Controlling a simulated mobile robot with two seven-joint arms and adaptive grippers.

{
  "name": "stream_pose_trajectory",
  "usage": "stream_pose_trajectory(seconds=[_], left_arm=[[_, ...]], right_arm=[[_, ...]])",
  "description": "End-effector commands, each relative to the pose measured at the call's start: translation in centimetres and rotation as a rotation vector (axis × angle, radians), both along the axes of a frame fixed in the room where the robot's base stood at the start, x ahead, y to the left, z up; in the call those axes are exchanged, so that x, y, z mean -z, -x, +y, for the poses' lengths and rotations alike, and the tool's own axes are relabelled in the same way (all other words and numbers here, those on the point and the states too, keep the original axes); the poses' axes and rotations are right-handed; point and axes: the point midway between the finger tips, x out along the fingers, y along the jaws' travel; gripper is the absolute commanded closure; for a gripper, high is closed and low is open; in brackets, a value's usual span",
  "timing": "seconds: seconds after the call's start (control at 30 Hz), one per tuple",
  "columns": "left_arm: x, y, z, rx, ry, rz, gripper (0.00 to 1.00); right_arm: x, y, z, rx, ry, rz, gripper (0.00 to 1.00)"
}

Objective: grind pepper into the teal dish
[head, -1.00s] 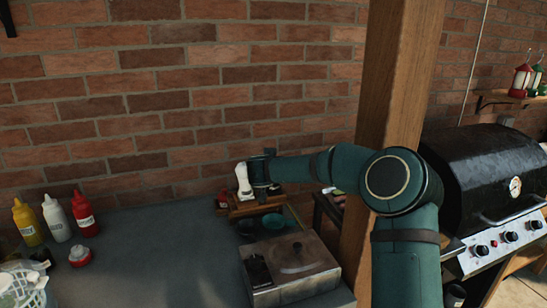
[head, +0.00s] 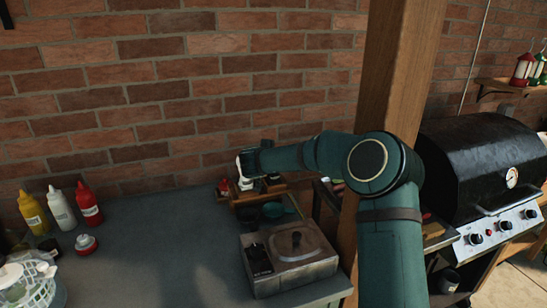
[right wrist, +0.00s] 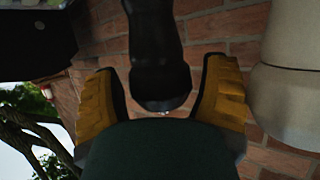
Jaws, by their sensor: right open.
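My right gripper (head: 246,163) is at the wooden rack at the back of the table, against the brick wall. In the right wrist view my right gripper (right wrist: 160,106) has its two yellow finger pads apart. A dark, rounded object (right wrist: 158,50), likely the pepper mill, stands between them, with the pads on either side. A pale mill-like object (head: 246,184) is beside the gripper in the head view; a large pale body (right wrist: 292,85) shows at right in the wrist view. The teal dish (head: 273,210) sits in front of the rack, small and shaded. My left gripper is out of view.
The wooden rack (head: 247,198) holds small items. Yellow, white and red squeeze bottles (head: 60,209) stand at left. A wooden post (head: 395,80) and black grill (head: 478,165) are right. The table's middle is clear.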

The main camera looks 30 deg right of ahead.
Motion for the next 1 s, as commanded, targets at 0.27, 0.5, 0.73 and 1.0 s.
stream_pose_trajectory(seconds=[0.27, 0.5, 0.73, 1.0], left_arm=[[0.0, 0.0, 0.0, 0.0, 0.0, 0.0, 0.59], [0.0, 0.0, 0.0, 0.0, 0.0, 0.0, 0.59], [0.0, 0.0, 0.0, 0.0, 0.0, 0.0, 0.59], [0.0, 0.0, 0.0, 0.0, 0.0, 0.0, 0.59]], right_arm=[[-2.9, 0.0, 0.0, 0.0, 0.001, -0.004, 0.27], [-7.3, 0.0, 0.0, 0.0, 0.001, -0.005, 0.27], [-9.7, 0.0, 0.0, 0.0, 0.0, -0.001, 0.27], [-10.0, 0.0, 0.0, 0.0, -0.001, 0.001, 0.27]])
